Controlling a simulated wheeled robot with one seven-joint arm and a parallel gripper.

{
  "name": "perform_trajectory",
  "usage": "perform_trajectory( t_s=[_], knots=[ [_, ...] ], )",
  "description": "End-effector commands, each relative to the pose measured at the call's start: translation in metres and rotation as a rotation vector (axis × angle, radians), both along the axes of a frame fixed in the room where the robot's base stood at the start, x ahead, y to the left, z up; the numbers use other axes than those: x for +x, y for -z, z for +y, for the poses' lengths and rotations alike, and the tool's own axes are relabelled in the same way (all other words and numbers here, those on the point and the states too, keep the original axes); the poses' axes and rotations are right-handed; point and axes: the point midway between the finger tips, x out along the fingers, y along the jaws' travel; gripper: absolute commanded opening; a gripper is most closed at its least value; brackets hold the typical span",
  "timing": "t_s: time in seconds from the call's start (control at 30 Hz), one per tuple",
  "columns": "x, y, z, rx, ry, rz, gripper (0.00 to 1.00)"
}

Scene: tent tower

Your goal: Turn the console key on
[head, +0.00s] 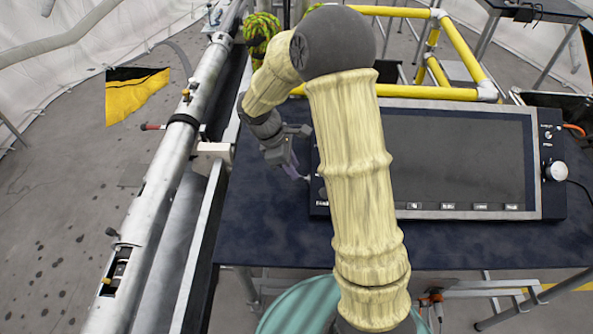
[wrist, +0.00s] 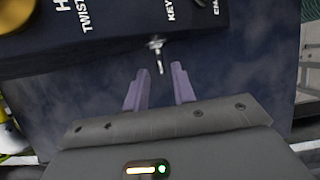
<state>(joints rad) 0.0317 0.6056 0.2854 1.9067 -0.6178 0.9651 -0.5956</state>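The console (head: 445,160) lies on a dark table, a wide panel with a dark screen. In the wrist view its dark side panel (wrist: 120,25) carries white lettering, including "KEY". A small silver key (wrist: 157,55) sticks out of the panel edge below that lettering. My gripper (wrist: 159,85) has two purple fingers set apart with nothing between them. The key lies just ahead of the fingertips, about midway between them, and looks untouched. In the head view my gripper (head: 297,172) is at the console's left edge; my arm hides part of the console, and the key cannot be made out there.
A yellow knob (wrist: 14,14) sits at the upper left of the wrist view. The dark table (head: 270,235) has bare room in front of the console. A long metal pole (head: 165,165) runs along the left. Yellow pipes (head: 460,45) stand behind.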

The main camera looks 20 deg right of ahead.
Motion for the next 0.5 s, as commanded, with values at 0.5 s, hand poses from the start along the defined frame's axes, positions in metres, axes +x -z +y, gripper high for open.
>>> perform_trajectory(
  t_s=[0.5],
  knots=[
    [-0.004, 0.029, -0.012, 0.0, 0.0, 0.0, 0.26]
  ],
)
